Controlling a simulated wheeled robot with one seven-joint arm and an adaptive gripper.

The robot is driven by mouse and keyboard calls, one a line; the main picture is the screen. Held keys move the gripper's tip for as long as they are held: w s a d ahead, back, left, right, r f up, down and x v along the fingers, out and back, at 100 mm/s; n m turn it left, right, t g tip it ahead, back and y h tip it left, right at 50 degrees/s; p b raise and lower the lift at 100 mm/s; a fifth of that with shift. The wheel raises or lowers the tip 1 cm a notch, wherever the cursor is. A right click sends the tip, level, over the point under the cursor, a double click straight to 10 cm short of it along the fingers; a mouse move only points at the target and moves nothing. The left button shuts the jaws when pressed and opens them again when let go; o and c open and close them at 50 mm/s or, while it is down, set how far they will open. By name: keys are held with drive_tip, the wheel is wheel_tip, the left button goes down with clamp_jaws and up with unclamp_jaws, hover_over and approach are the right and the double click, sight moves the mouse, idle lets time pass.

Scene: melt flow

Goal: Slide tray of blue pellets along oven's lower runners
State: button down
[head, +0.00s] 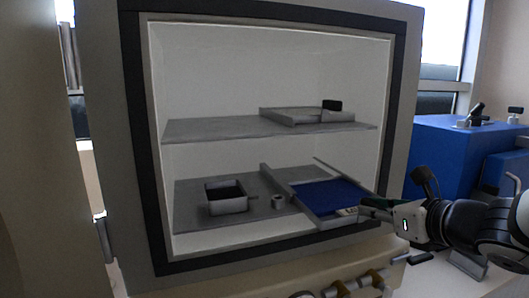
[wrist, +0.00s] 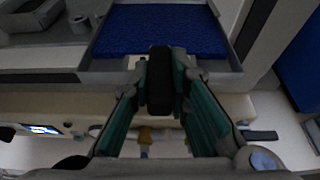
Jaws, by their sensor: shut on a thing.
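The tray of blue pellets (head: 329,195) lies on the lower level of the oven (head: 135,150), at its right side, with its front end near the opening. Its blue fill also shows in the wrist view (wrist: 162,30), with the grey front wall across the picture. Thin runners (head: 277,182) lie along the tray's left side and behind it. My gripper (head: 362,207) reaches in from the right and is shut on the tray's dark handle (wrist: 160,82) at its front. The fingers hide part of the front wall.
A small open grey box (head: 226,197) and a small ring-like piece (head: 278,202) stand on the lower shelf, left of the tray. The upper shelf (head: 215,128) holds another flat tray with a black block (head: 332,105). A blue machine (head: 445,150) stands right of the oven.

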drive_tip(key=shift+s+d, duration=0.2)
drive_tip(key=shift+s, duration=0.4)
drive_tip(key=c, duration=1.4)
unclamp_jaws()
drive_tip(key=shift+c, duration=0.2)
wheel_tip(320, 180, up, 10)
